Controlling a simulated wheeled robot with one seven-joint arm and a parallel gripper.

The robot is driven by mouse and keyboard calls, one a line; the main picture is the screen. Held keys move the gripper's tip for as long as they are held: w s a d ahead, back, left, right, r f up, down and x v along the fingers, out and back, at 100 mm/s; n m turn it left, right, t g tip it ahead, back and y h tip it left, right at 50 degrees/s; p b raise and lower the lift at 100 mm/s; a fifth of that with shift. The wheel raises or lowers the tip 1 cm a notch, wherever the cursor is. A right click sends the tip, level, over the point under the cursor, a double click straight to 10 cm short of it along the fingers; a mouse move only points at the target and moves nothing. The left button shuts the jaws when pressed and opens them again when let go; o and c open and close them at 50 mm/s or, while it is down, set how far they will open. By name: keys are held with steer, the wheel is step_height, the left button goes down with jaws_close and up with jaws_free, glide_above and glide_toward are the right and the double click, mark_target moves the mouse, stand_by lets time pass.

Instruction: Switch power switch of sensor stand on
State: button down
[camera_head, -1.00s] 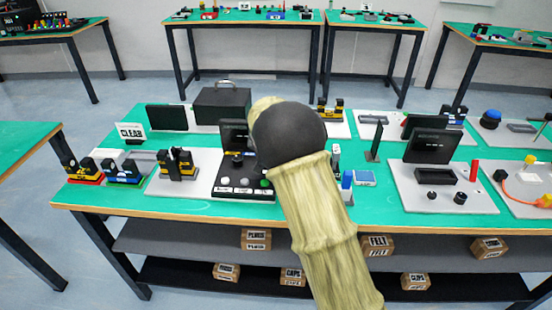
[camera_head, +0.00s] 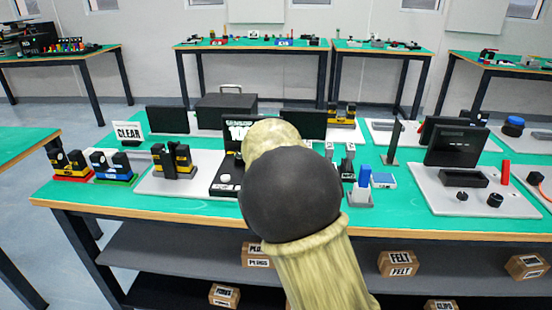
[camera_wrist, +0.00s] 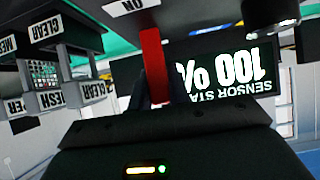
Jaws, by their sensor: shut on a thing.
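The sensor stand's screen (camera_head: 238,128) is lit in the head view, partly hidden by my arm. In the wrist view the screen (camera_wrist: 228,75) appears upside down and reads "SENSOR STA…" and "100 %". The red switch lever (camera_wrist: 153,55) stands in the middle of the wrist view, close to a white "ON" label (camera_wrist: 130,5). My gripper (camera_wrist: 155,98) is shut on the lever; its dark body with a small lit indicator fills the lower part. In the head view my arm hides the gripper and switch. The stand's dark base (camera_head: 226,186) shows left of my arm.
A black case (camera_head: 226,108) is behind. A blue-topped piece (camera_head: 363,180) and a grey plate with a black screen (camera_head: 455,145) stand to the right.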

steer(key=shift+s+a+f+b, duration=0.1)
steer(key=shift+s+f+b, duration=0.05)
steer(key=shift+b, duration=0.75)
steer(key=c, duration=1.3)
jaws_free()
steer(key=shift+s+r+t, duration=0.1)
steer(key=shift+r+t, duration=0.1)
steer(key=shift+t, duration=0.1)
steer(key=shift+b+v, duration=0.65)
steer(key=shift+v, duration=7.95)
